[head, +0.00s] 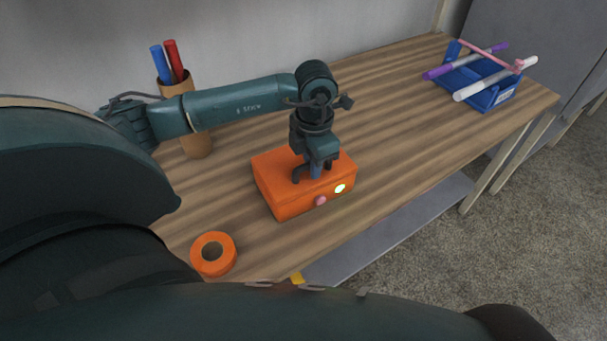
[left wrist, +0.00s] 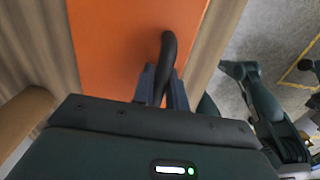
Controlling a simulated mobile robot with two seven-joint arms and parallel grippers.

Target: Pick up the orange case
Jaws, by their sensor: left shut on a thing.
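The orange case (head: 277,190) is a box on the wooden table, with a pink round spot and a bright white-green spot on its front side. Its orange top (left wrist: 120,45) fills much of the left wrist view. A dark curved handle (left wrist: 169,50) rises from the top. My left gripper (head: 316,172) points down over the middle of the case and is shut on the handle. The fingers (left wrist: 162,87) hide part of it. The case appears to rest on the table; I cannot tell if there is a gap below. My right gripper is not in view.
An orange tape roll (head: 225,262) lies near the front left. A brown cup (head: 199,143) with a blue and a red pen stands behind my left forearm. A blue holder (head: 487,97) with several pens is at the back right. The table between the case and the holder is clear.

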